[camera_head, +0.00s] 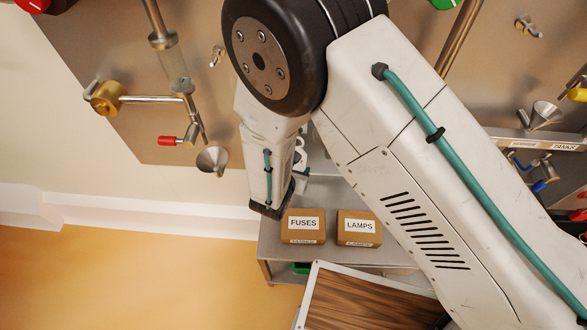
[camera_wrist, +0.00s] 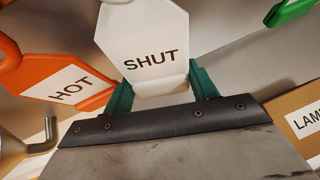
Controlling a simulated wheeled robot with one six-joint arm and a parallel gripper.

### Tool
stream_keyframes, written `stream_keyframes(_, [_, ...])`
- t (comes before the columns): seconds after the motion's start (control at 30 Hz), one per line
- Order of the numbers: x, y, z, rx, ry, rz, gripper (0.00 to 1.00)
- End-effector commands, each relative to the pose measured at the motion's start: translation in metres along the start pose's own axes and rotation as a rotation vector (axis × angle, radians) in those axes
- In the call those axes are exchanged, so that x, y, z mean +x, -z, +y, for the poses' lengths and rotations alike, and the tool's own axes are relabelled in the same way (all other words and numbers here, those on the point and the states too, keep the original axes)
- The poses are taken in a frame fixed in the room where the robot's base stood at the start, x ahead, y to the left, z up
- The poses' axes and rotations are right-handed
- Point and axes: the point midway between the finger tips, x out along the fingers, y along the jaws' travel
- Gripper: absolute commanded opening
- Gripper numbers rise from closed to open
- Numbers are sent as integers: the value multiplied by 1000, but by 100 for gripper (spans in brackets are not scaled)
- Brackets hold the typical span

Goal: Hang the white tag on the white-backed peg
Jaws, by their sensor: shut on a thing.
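The white tag (camera_wrist: 143,35) reads SHUT and shows in the wrist view, upright and slightly tilted. My gripper (camera_wrist: 162,88) has its two green fingers closed on the tag's lower edge, one at each side. In the head view my arm hides most of the gripper, and a small white piece by the wrist is too covered to name surely. I cannot make out a white-backed peg in either view.
An orange HOT tag (camera_wrist: 68,75) is close left of the white tag, and a bent metal hook (camera_wrist: 45,136) is below it. A green item (camera_wrist: 287,11) is at upper right. The FUSES box (camera_head: 303,227) and LAMPS box (camera_head: 360,229) stand on a grey shelf (camera_head: 275,240).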

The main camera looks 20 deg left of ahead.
Motion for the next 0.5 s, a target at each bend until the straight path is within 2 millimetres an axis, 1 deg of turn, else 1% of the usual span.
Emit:
stream_keyframes(0.33, [0, 0, 0, 1, 0, 0, 36])
stream_keyframes(0.37, [0, 0, 0, 1, 0, 0, 66])
stream_keyframes(0.4, [0, 0, 0, 1, -1, 0, 77])
stream_keyframes(0.43, [0, 0, 0, 1, -1, 0, 83])
stream_keyframes(0.5, [0, 0, 0, 0, -1, 0, 83])
